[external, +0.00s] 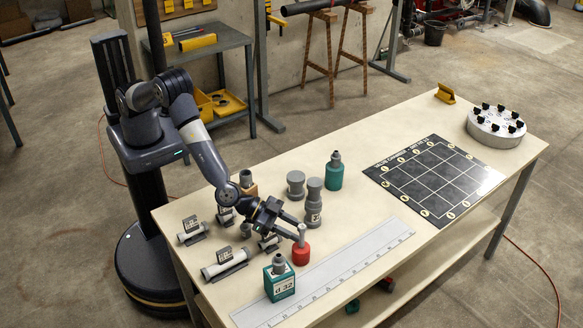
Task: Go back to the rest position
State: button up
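My gripper (296,230) is low over the near left part of the workbench (350,205), at the end of my outstretched arm. Its two fingers point right and look spread apart. They are at the grey neck of a red-bodied piece (301,254), which stands upright on the bench. Whether a finger touches the neck is too small to tell.
Grey pipe pieces on holders (225,264) lie left of my gripper. A teal block (279,281) stands in front, grey fittings (314,200) and a teal bottle-shaped piece (334,172) behind. A long ruler (340,270), dark grid board (435,180) and round grey fixture (496,128) lie rightward.

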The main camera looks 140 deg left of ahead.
aim_at(302, 246)
jog(key=shift+x, duration=1.2)
jog(key=shift+w+a+f, duration=0.15)
jog(key=shift+w+f, duration=0.05)
jog(key=shift+f, duration=0.05)
jog(key=shift+r, duration=0.15)
